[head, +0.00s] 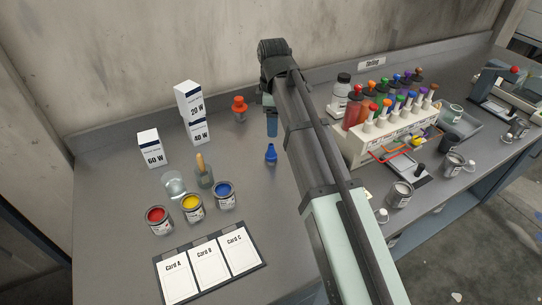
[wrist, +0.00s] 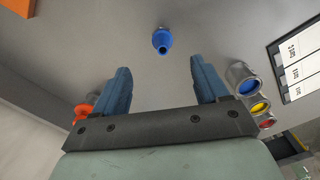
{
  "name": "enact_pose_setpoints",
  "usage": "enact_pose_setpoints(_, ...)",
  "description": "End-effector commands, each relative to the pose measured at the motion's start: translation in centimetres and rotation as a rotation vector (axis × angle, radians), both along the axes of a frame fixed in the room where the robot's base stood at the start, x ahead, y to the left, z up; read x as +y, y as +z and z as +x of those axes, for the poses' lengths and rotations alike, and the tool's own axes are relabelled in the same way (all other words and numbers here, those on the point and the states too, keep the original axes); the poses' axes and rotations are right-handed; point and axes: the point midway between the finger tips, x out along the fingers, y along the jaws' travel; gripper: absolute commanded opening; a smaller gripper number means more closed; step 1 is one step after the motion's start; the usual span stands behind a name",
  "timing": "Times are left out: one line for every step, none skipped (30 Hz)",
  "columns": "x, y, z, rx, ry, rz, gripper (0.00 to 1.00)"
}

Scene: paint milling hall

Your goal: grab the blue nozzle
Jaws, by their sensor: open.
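The blue nozzle (head: 271,153) stands upright on the grey table, left of my arm in the head view. In the wrist view the blue nozzle (wrist: 162,40) is ahead of my fingers, between their lines and apart from them. My gripper (wrist: 160,80) is open and empty, with its two blue fingers spread. In the head view my gripper (head: 271,124) hangs above the table behind the nozzle, partly hidden by my own arm.
An orange nozzle (head: 239,108) stands farther back. White boxes (head: 151,148), a glass (head: 175,185) and open paint cans, including a blue one (head: 224,193), stand to the left. A card board (head: 210,262) lies in front. A bottle rack (head: 390,135) stands right of my arm.

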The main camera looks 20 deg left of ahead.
Motion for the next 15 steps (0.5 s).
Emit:
enact_pose_setpoints(-0.1, -1.0, -0.1, 0.002, 0.000, 0.000, 0.74)
enact_pose_setpoints(-0.1, -1.5, -0.1, 0.002, 0.000, 0.000, 0.74)
enact_pose_setpoints(-0.1, -2.2, -0.1, 0.002, 0.000, 0.000, 0.74)
enact_pose_setpoints(-0.1, -2.6, -0.1, 0.002, 0.000, 0.000, 0.74)
enact_pose_setpoints(0.0, -3.2, -0.1, 0.001, 0.000, 0.001, 0.74)
enact_pose_setpoints(0.0, -3.8, -0.1, 0.002, 0.000, 0.001, 0.74)
enact_pose_setpoints(0.0, -4.2, -0.1, 0.002, 0.000, 0.001, 0.74)
enact_pose_setpoints(0.0, -4.7, -0.1, 0.001, 0.000, 0.002, 0.74)
enact_pose_setpoints(0.0, -5.2, -0.1, 0.000, 0.000, 0.002, 0.74)
enact_pose_setpoints(0.0, -5.6, -0.1, 0.000, 0.000, 0.002, 0.74)
enact_pose_setpoints(0.0, -5.9, -0.1, 0.002, 0.000, 0.003, 0.74)
enact_pose_setpoints(0.0, -6.2, 0.0, 0.001, 0.000, 0.003, 0.74)
enact_pose_setpoints(0.0, -6.4, 0.0, 0.001, 0.000, 0.003, 0.74)
enact_pose_setpoints(0.0, -6.6, 0.0, 0.001, 0.000, 0.003, 0.74)
enact_pose_setpoints(0.0, -6.8, 0.0, 0.000, 0.000, 0.003, 0.74)
